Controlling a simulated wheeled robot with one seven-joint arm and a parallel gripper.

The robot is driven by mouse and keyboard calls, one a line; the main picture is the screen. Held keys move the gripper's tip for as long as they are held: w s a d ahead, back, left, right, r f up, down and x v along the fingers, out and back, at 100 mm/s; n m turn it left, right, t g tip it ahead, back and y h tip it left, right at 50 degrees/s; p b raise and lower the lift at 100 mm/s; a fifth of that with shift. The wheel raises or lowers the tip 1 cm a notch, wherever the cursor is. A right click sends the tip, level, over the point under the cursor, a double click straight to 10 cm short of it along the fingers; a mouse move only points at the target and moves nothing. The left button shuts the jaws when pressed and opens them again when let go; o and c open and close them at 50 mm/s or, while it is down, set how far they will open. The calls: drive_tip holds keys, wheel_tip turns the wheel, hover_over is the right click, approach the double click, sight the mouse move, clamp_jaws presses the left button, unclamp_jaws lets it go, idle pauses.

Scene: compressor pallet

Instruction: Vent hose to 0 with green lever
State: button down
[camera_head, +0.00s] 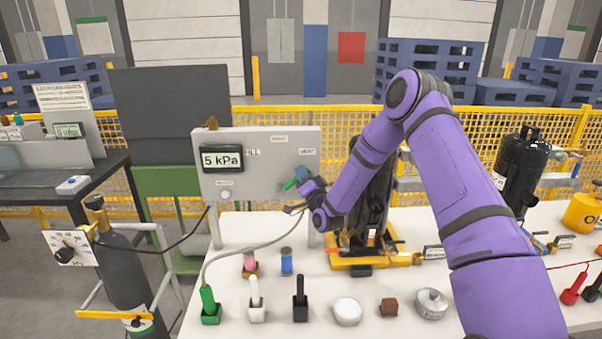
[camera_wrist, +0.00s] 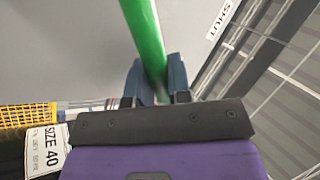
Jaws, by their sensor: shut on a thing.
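The grey panel (camera_head: 258,140) stands upright behind the white table, and its display (camera_head: 222,159) reads 5 kPa. The green lever (camera_head: 291,184) is at the panel's lower right. My gripper (camera_head: 304,182) is at the lever, and my purple arm reaches to it from the right. In the wrist view my gripper (camera_wrist: 158,84) is shut on the green lever (camera_wrist: 144,32), which runs up between the fingers. A SHUT label (camera_wrist: 223,19) shows to the right of the lever. The grey hose (camera_head: 250,246) curves from near my gripper down to the green holder (camera_head: 210,308) on the table.
A black compressor (camera_head: 372,195) on a yellow base stands just right of my gripper. Several small parts line the table's front, among them a white round piece (camera_head: 347,311) and a black-handled tool (camera_head: 300,300). A gas cylinder (camera_head: 130,265) stands at left.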

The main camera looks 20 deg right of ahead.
drive_tip(key=shift+f, duration=0.15)
drive_tip(key=c, duration=1.1)
unclamp_jaws()
drive_tip(key=shift+s, duration=0.1)
drive_tip(key=v, duration=1)
drive_tip(key=shift+s+d+f, duration=0.1)
drive_tip(key=shift+s+f, duration=0.1)
drive_tip(key=shift+s, duration=0.1)
drive_tip(key=shift+r, duration=0.1)
